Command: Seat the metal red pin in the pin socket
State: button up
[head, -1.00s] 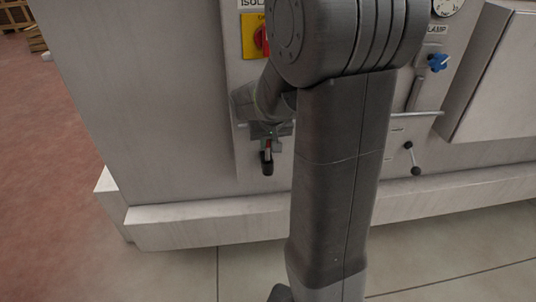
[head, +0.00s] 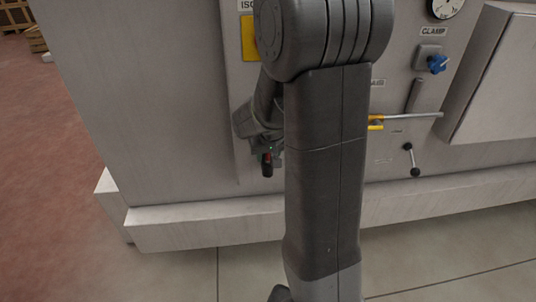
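My gripper (head: 264,154) is small and partly hidden behind my own arm, low in front of the machine's pale panel. I cannot make out the pin socket; my arm covers the middle of the panel.
To the right are a blue clamp knob (head: 438,63), a horizontal rod (head: 415,116) with a yellow piece (head: 376,122) at its left end, and a black-knobbed lever (head: 411,160). A yellow isolator plate (head: 248,38) is partly covered. A pale plinth (head: 205,227) juts out below, with clear floor in front.

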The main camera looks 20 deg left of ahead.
jog(key=v, duration=1.2)
jog(key=shift+b, duration=0.35)
jog(key=shift+w, duration=0.1)
jog(key=x, duration=1.2)
jog(key=shift+f+p, duration=0.15)
jog(key=shift+p, duration=0.2)
jog(key=shift+a+r, duration=0.1)
jog(key=shift+r, duration=1.15)
jog(key=shift+f, duration=0.1)
